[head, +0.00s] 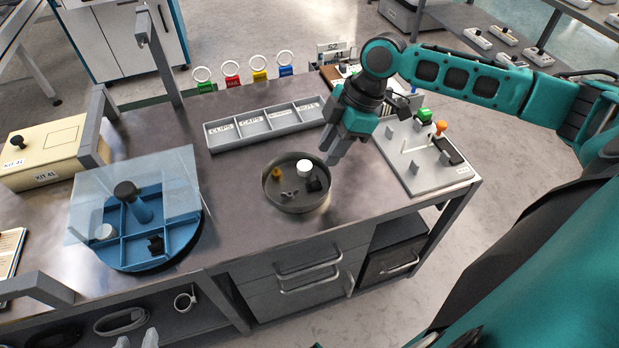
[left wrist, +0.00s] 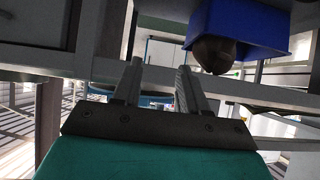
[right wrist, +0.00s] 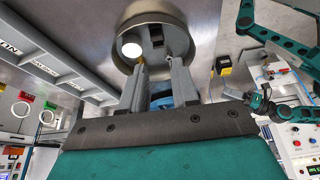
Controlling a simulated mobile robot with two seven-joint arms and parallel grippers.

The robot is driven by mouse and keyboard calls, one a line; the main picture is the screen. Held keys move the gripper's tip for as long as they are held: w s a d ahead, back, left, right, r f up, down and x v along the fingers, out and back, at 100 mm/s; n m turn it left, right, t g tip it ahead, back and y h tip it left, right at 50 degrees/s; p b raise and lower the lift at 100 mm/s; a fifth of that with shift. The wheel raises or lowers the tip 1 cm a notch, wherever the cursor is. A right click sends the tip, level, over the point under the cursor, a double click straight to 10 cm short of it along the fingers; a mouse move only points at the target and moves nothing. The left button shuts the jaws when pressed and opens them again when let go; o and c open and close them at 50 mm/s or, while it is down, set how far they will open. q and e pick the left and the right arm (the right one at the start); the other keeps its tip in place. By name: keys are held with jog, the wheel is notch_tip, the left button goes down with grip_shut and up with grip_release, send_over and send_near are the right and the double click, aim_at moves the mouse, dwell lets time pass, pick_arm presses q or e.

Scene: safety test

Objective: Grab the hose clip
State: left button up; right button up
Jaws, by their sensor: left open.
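A round metal bowl (head: 328,200) stands on the bench and holds several small parts. Among them are a small grey winged piece (head: 288,195), a brass-coloured piece (head: 277,172), a white cap (head: 304,167) and a black piece (head: 314,185). I cannot tell for certain which is the hose clip. My right gripper (head: 334,155) is open and empty, above the bowl's right side and pointing down. The right wrist view shows the bowl (right wrist: 128,14) past its fingertips. My left gripper (head: 136,340) is open and empty, low at the bench's front; its fingers also show in the left wrist view (left wrist: 158,75).
A grey tray (head: 262,137) with labelled compartments lies behind the bowl. A blue round divided container (head: 150,262) with a clear lid sits left. A grey board with coloured knobs (head: 440,180) lies right. Upright grey posts (head: 165,60) frame the bench's left part.

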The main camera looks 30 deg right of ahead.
aim_at(315, 179)
jog(key=x, duration=0.3)
jog(key=shift+f, duration=0.15)
jog(key=shift+d+b+x, duration=0.15)
jog(key=shift+b+x, duration=0.25)
jog(key=shift+x, duration=0.95)
jog(key=shift+d+b+x, duration=0.15)
jog(key=shift+b+x, duration=0.2)
jog(key=shift+x, duration=1)
jog(key=shift+f, duration=0.15)
jog(key=shift+c, duration=0.4)
grip_shut()
